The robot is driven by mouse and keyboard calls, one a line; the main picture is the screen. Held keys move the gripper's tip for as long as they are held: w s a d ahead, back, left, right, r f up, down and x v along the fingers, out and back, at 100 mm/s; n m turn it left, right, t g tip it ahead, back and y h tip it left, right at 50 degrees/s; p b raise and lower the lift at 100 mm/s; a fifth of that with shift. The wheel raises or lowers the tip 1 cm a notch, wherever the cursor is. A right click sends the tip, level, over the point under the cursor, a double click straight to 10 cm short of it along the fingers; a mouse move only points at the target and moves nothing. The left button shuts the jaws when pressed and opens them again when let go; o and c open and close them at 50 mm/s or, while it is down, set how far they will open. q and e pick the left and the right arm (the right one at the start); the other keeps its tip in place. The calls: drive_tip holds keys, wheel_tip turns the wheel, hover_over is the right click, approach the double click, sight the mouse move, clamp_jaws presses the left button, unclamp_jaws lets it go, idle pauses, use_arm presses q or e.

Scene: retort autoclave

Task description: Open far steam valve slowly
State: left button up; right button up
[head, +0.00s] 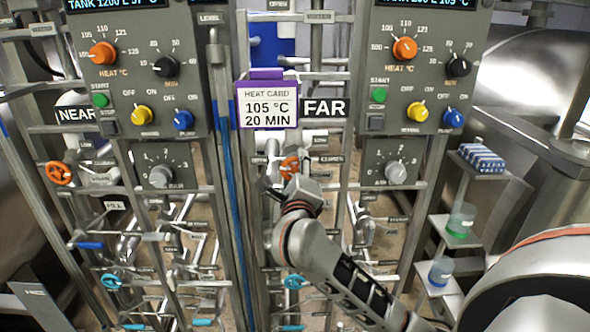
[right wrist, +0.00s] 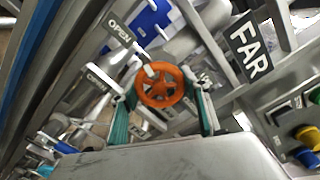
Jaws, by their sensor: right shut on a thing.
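The far steam valve's orange handwheel (head: 289,167) sits on the pipework below the FAR sign (head: 324,108), partly hidden by my right gripper (head: 291,184). In the right wrist view the orange wheel (right wrist: 161,86) shows whole, with spokes and a pale mark near its upper left rim. My right gripper (right wrist: 162,105) has its teal-padded fingers on either side of the wheel and is shut on it. An OPEN label (right wrist: 119,31) stands at the wheel's upper left. My left gripper is not in view.
A second orange handwheel (head: 59,173) is on the near side, by the NEAR sign (head: 77,114). Control panels (head: 405,62) with knobs stand above. A heat card (head: 268,106) reads 105 °C, 20 MIN. Pipes and rails crowd the wheel. Shelves with beakers (head: 461,220) stand at right.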

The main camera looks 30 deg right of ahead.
drive_tip(key=shift+n, duration=1.6)
drive_tip(key=o, duration=1.1)
drive_tip(key=shift+o, duration=0.2)
drive_tip(key=shift+s, duration=0.1)
drive_tip(key=v, duration=1.2)
drive_tip(key=shift+d, duration=0.15)
